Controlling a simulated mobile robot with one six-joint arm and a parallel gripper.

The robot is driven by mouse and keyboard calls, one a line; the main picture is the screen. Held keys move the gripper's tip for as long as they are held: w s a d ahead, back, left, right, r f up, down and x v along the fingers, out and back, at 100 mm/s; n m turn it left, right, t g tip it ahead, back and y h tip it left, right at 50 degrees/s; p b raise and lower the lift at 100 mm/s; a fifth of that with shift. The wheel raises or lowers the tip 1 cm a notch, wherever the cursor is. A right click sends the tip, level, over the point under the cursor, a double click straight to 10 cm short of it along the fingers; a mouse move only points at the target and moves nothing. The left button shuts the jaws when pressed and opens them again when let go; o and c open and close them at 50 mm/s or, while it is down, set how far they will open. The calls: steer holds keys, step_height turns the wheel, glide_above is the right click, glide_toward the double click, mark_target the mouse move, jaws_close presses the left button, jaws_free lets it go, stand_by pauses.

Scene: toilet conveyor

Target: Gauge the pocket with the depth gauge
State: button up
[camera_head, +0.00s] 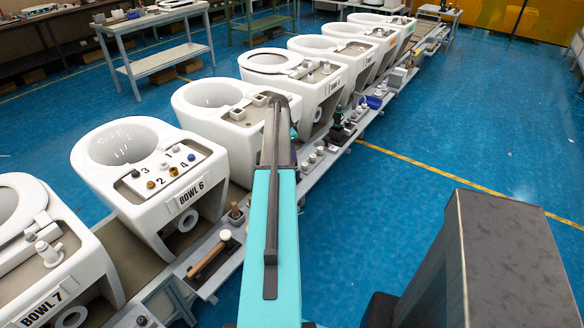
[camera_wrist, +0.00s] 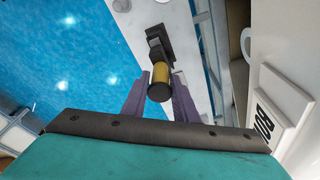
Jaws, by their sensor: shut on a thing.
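In the wrist view my gripper (camera_wrist: 162,76) has its two purple fingers on either side of a yellow cylinder with a black end cap, which looks like the depth gauge (camera_wrist: 160,88). The fingers are shut on it. A black block-shaped part (camera_wrist: 158,42) lies just beyond the yellow body; I cannot tell whether it belongs to the gauge or is a stand under it. In the head view my arm hides the gripper and the gauge. The bowl behind my arm (camera_head: 190,120) has small square raised openings (camera_head: 237,114) on its deck; I cannot tell whether one is the pocket.
BOWL 6 (camera_head: 120,190), with numbered knobs on its deck, and BOWL 7 (camera_head: 60,270) stand at left. More white bowls (camera_head: 272,62) run away along the conveyor. A grey side rail (camera_head: 325,165) carries small tools and parts. The blue floor (camera_head: 460,110) at right is open.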

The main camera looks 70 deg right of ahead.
steer(key=shift+r+p, duration=0.95)
steer(key=shift+r, duration=1.5)
